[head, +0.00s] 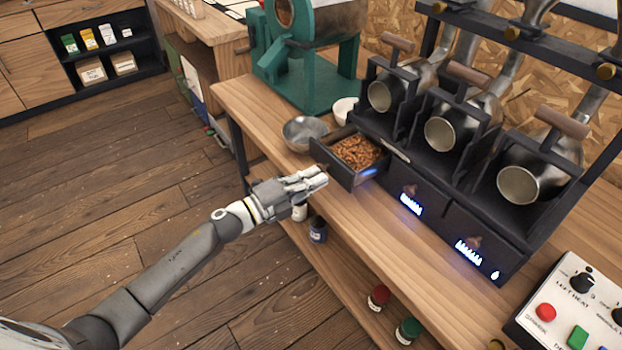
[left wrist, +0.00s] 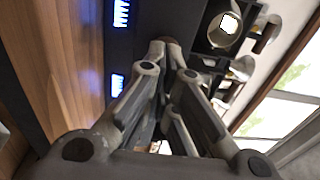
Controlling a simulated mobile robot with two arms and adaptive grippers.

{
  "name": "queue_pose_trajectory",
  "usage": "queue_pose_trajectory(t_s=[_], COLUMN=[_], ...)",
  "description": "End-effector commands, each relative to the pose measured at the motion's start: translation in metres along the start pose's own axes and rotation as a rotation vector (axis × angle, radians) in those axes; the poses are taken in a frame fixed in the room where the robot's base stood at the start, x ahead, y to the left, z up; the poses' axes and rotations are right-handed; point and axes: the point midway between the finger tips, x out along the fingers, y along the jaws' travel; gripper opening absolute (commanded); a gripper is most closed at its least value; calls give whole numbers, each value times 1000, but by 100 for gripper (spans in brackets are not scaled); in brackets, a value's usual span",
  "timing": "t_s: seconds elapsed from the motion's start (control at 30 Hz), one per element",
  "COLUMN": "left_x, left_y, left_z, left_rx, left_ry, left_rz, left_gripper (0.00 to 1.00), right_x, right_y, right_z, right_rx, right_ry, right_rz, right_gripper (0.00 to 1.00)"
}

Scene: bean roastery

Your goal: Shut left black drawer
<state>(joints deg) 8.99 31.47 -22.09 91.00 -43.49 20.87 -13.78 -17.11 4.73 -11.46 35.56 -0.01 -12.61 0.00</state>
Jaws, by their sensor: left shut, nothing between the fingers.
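The left black drawer (head: 331,164) is pulled out of the black roaster unit and full of brown beans (head: 357,152). My left gripper (head: 321,177) is shut and empty, just in front of the drawer's front and slightly lower in the picture. I cannot tell whether the fingertips touch the drawer. In the left wrist view the gripper's fingers (left wrist: 168,55) come together ahead, and a dark surface lies beyond them. The middle drawer (head: 411,195) and the right drawer (head: 480,241) are closed. My right gripper is not in view.
A metal bowl (head: 303,133) stands close to the open drawer's left side, with a white bowl (head: 345,109) behind. Three metal drums sit above the drawers. A control panel (head: 573,310) is at the right. Jars stand on the lower shelf. The counter front is clear.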

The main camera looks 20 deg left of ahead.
Motion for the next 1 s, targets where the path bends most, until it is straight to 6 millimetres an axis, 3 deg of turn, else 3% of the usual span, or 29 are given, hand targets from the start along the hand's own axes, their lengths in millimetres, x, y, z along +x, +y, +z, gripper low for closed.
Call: queue_pose_trajectory(t_s=[0.5,0.7,1.0], left_x=[104,122,124], left_y=[6,6,3], left_z=[3,4,4], left_rx=[1,2,2], left_ry=[1,0,-1], left_rz=[-3,-1,-5], left_gripper=[0,0,0], right_x=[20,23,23], right_y=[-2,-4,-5], right_z=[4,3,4], right_rx=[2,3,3], right_ry=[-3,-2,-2], right_rz=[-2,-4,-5], right_gripper=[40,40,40])
